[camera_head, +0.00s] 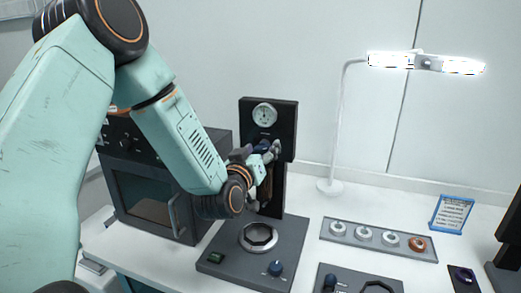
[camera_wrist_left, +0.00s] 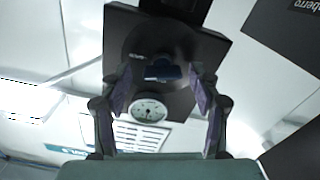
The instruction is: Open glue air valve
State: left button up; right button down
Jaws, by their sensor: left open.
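The blue valve handle (camera_wrist_left: 162,72) is on a black upright panel (camera_wrist_left: 120,30), beside a round white gauge (camera_wrist_left: 150,110). The same panel (camera_head: 285,110) and gauge (camera_head: 264,114) stand behind the grey base in the head view. My left gripper (camera_head: 270,150) is in front of the panel, just below the gauge, and mostly hides the valve there. In the left wrist view, its open fingers (camera_wrist_left: 163,85) are on either side of the handle, with gaps showing between. My right gripper is not in view.
The grey base (camera_head: 215,262) holds a metal ring (camera_head: 258,237) and a blue knob (camera_head: 276,268). A dark oven-like box (camera_head: 150,200) stands left. A tray of round parts (camera_head: 345,240), a lamp (camera_head: 330,187) and a blue-framed sign (camera_head: 452,213) are to the right.

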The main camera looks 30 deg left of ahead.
pick_arm(q)
jog(key=shift+w+a+f, duration=0.2)
jog(key=shift+w+a, duration=0.05)
jog(key=c, duration=0.4)
jog(key=shift+d+r, duration=0.1)
jog(key=shift+d, duration=0.05)
jog(key=c, duration=0.8)
jog(key=shift+o, duration=0.2)
jog(key=shift+r+m+p, duration=0.1)
jog(key=shift+m+p, duration=0.45)
jog(key=shift+m, duration=0.15)
jog(key=shift+m+p, duration=0.5)
jog(key=shift+m, duration=0.5)
jog(key=o, duration=1.2)
jog(key=shift+s, duration=0.1)
jog(key=shift+c, duration=0.2)
